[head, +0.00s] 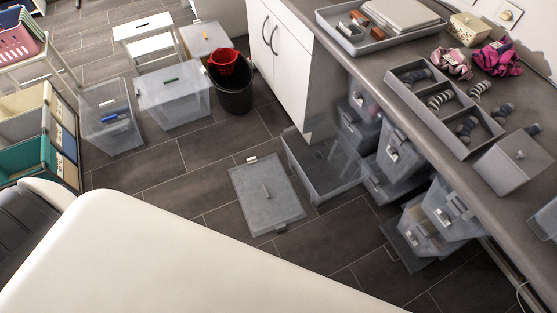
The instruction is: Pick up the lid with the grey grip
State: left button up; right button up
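A flat, greyish see-through lid (252,207) lies on the dark tiled floor near the middle of the head view. Neither of my grippers is in view.
Several grey boxes (400,155) are stacked under the counter (390,65) on the right. A see-through bin (112,130) with a blue item stands at left. A black bucket (233,92) holds a red one (223,62). Floor left of the lid is clear.

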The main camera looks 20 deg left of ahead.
aim_at(267, 198)
jog(key=u, duration=0.9)
jog(key=z, duration=2.7)
jog(key=u, duration=2.7)
jog(key=i+j, duration=0.7)
jog(key=i+j+z, duration=0.15)
jog(key=z, duration=0.35)
jog(key=i+j+z, duration=0.1)
jog(key=j+z, duration=0.35)
jog(key=l, duration=0.15)
